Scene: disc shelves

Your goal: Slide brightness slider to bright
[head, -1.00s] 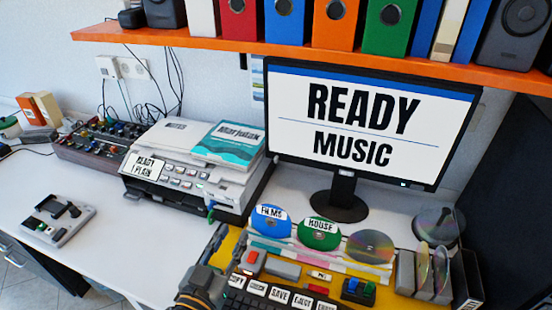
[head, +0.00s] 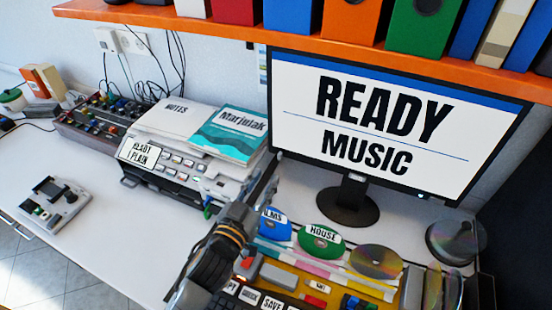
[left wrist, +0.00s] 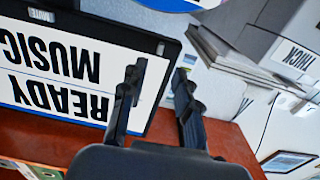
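I cannot make out a slider labelled brightness in either view. The monitor (head: 395,125) reads "READY MUSIC" and stands on a black round foot; it appears upside down in the left wrist view (left wrist: 60,75). My left gripper (head: 270,172) is raised between the printer and the monitor's lower left corner. In the left wrist view its two black fingers (left wrist: 158,82) are apart with nothing between them. A grey control box (head: 55,205) with a black lever and buttons lies on the left of the desk. My right gripper is not in view.
A printer (head: 185,160) with a notebook and a teal book on top stands left of the monitor. A mixer (head: 100,125) is behind left. Discs, including a green one (head: 320,240), stand in front of the monitor. An orange shelf (head: 220,30) overhangs the back.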

